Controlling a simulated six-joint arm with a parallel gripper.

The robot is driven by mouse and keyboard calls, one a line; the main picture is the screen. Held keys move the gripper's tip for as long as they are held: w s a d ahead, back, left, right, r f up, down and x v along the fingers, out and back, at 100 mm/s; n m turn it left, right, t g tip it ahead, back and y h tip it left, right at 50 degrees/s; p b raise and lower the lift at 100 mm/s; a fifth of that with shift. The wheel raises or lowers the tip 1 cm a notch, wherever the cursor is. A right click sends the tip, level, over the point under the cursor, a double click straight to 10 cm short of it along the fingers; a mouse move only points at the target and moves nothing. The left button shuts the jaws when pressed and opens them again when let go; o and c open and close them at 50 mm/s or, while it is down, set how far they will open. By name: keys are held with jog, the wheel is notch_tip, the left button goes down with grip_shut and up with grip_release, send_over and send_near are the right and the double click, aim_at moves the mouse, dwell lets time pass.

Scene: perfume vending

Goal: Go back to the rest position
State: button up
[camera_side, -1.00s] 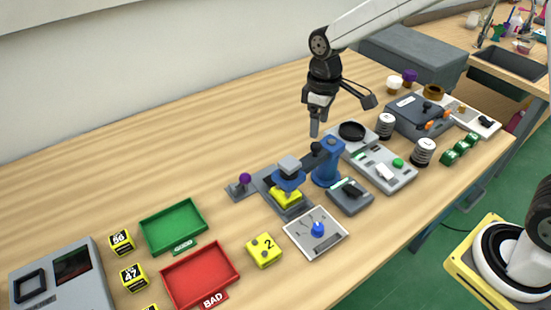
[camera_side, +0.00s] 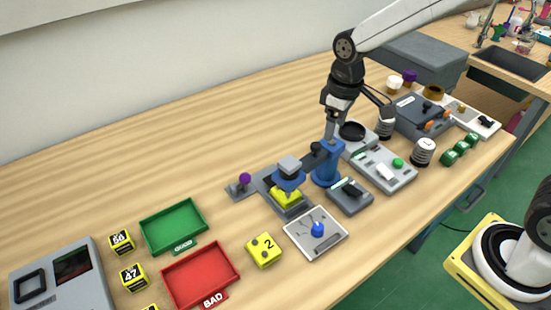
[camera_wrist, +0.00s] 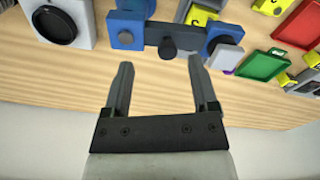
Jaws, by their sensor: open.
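My gripper (camera_side: 331,128) is above the table, just behind the blue press column (camera_side: 328,165) in the side view. In the wrist view my gripper (camera_wrist: 158,75) shows two dark fingers spread apart with nothing between them. Past the fingertips, the wrist view shows a dark grey bar with a round black knob (camera_wrist: 168,47) and blue blocks at its ends. Whether the fingertips touch anything cannot be told from the side view, but they look clear in the wrist view.
A yellow block (camera_side: 286,197) sits in the blue-topped fixture. Devices and cylinders crowd the right. The table behind the fixture (camera_side: 200,150) is bare.

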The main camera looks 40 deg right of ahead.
jog(key=s+d+f+m+t, duration=0.1)
jog(key=s+d+f+m, duration=0.1)
jog(key=s, duration=0.4)
jog(key=s+d+f+m+t, duration=0.1)
jog(key=s+d+f+m, duration=0.1)
jog(key=s, duration=0.3)
jog(key=shift+s+d, duration=0.15)
jog(key=shift+s, duration=0.25)
